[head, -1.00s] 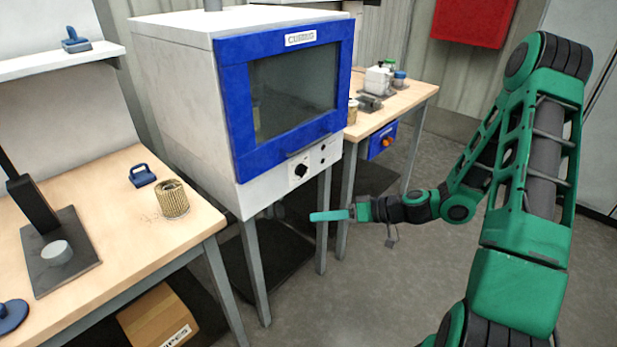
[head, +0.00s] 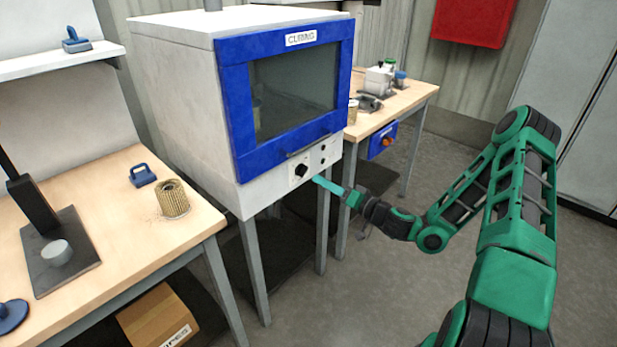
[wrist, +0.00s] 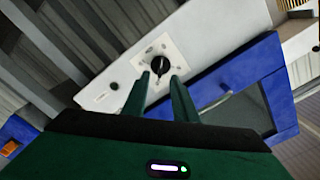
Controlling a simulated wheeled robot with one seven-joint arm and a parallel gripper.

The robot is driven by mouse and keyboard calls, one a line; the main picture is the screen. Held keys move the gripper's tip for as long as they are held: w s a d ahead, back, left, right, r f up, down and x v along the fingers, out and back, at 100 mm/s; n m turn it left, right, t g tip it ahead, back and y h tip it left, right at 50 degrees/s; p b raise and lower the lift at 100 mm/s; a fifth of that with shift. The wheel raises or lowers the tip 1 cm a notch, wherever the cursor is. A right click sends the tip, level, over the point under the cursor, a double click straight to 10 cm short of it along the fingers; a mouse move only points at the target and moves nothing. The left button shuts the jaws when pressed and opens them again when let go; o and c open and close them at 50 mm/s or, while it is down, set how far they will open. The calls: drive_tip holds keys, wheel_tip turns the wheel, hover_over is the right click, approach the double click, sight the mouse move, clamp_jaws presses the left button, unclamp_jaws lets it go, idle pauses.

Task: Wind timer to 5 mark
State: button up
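The timer is a black knob (head: 301,170) on a white plate, low on the front panel of the curing oven (head: 178,100). In the wrist view the knob (wrist: 160,65) lies just past my fingertips, between their lines. My gripper (wrist: 160,85) has its two green fingers apart with nothing between them. In the head view my gripper (head: 318,180) points at the panel, just right of and below the knob. Its tips look close to the knob; contact cannot be told. The marks on the plate are too small to read.
A small black button (head: 323,148) sits right of the knob. The oven door has a blue frame (head: 232,110) and a handle just above the panel. A bench (head: 115,205) with a ribbed cartridge (head: 172,198) stands left, another bench (head: 415,92) behind right.

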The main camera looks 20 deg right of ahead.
sight(303, 171)
drive_tip(key=x, duration=0.6)
drive_tip(key=shift+w+a, duration=0.2)
drive_tip(key=shift+w, duration=0.05)
drive_tip(key=shift+c, duration=0.6)
clamp_jaws()
